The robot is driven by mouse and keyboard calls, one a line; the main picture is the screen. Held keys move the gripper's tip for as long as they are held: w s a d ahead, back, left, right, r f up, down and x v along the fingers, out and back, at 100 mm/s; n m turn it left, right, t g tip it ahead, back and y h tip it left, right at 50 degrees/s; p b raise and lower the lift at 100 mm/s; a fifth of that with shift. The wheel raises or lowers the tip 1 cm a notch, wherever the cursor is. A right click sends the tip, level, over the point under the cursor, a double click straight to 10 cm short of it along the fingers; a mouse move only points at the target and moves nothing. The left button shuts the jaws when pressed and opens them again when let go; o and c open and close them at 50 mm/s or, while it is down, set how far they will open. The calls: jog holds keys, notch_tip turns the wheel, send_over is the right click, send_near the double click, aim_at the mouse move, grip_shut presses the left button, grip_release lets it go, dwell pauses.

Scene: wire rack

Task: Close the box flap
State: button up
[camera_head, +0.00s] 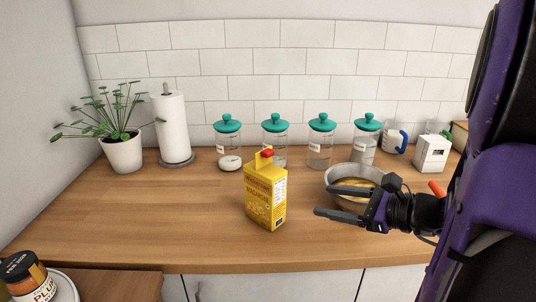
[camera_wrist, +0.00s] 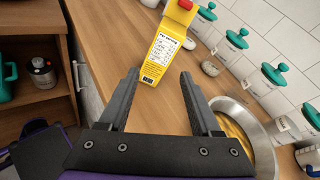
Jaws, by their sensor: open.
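A yellow box (camera_head: 264,196) stands upright on the wooden counter in the head view. Its flap (camera_head: 264,158) sticks up at the top, and a small red piece shows beside it. In the wrist view the box (camera_wrist: 165,55) is beyond my fingertips, with its white label panel showing and its flap (camera_wrist: 180,12) near the top edge. My gripper (camera_head: 334,202) is open and empty, to the right of the box and apart from it. Its two fingers (camera_wrist: 160,76) point toward the box.
A metal bowl (camera_head: 342,172) with yellow contents stands just behind my gripper. Several glass jars with teal lids (camera_head: 275,124) line the wall. A paper towel roll (camera_head: 172,128) and potted plant (camera_head: 122,152) stand at left. The counter (camera_head: 150,220) left of the box is clear.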

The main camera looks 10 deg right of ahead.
notch_tip(320, 180, up, 5)
jog(key=s+m+t+y, duration=0.1)
jog(key=m+t, duration=0.2)
jog(key=m, duration=0.1)
jog(key=b, duration=0.1)
send_near(271, 154)
jog(key=x, duration=0.8)
jog(key=shift+w, duration=0.15)
jog(key=shift+c, duration=0.2)
grip_shut()
